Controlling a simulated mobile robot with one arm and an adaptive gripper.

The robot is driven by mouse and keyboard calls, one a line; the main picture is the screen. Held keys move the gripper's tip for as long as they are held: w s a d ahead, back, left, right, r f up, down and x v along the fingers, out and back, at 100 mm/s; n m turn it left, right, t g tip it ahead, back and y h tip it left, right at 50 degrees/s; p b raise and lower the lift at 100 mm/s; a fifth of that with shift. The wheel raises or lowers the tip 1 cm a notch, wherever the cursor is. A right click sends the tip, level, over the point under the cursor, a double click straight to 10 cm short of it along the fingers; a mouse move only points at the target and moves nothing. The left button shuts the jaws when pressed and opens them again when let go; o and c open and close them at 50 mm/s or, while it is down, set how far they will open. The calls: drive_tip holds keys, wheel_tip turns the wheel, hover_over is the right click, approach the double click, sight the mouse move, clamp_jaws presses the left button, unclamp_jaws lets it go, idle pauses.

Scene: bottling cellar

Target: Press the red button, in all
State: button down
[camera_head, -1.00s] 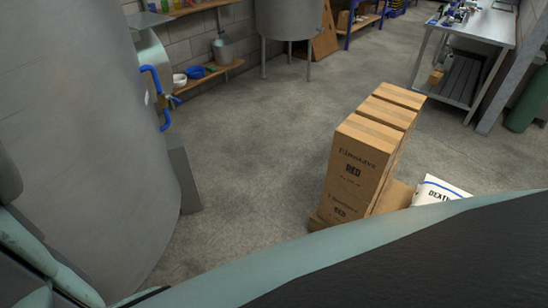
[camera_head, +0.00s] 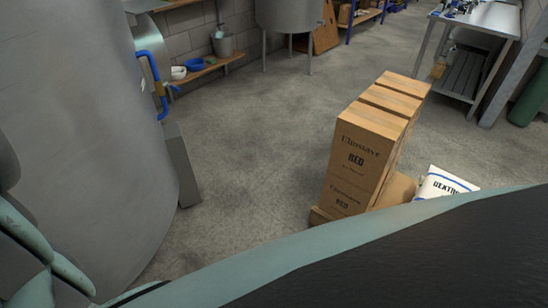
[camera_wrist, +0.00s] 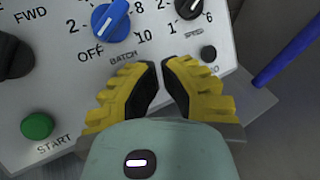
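No red button shows in either view. In the wrist view, a pale control panel (camera_wrist: 60,80) carries a green START button (camera_wrist: 37,126) at the lower left and a blue BATCH knob (camera_wrist: 110,22) at the top. A black SPEED knob (camera_wrist: 188,8) is at the top right, and a black FWD control (camera_wrist: 12,55) is at the left edge. My gripper (camera_wrist: 161,64) has yellow and black fingers with tips close together and nothing between them. It is over the panel's lower edge, below and right of the blue knob. In the head view my gripper is hidden.
Stacked brown cartons (camera_head: 365,150) stand on the floor at centre right, with a white sack (camera_head: 443,184) beside them. A large grey tank (camera_head: 75,130) with a blue-handled valve (camera_head: 155,75) fills the left. A metal table (camera_head: 475,25) is at the back right. The floor between is open.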

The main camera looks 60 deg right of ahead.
drive_tip(key=c, duration=1.6)
unclamp_jaws()
drive_tip(key=shift+w, duration=0.1)
clamp_jaws()
drive_tip(key=shift+f, duration=0.15)
drive_tip(key=shift+a+f+b, duration=0.15)
drive_tip(key=shift+a+b, duration=0.15)
drive_tip(key=shift+a+f+b, duration=0.3)
drive_tip(key=shift+f+b, duration=0.05)
drive_tip(key=shift+r, duration=0.1)
drive_tip(key=shift+d+r+p, duration=0.55)
drive_tip(key=shift+d+p, duration=0.1)
drive_tip(key=shift+p, duration=0.05)
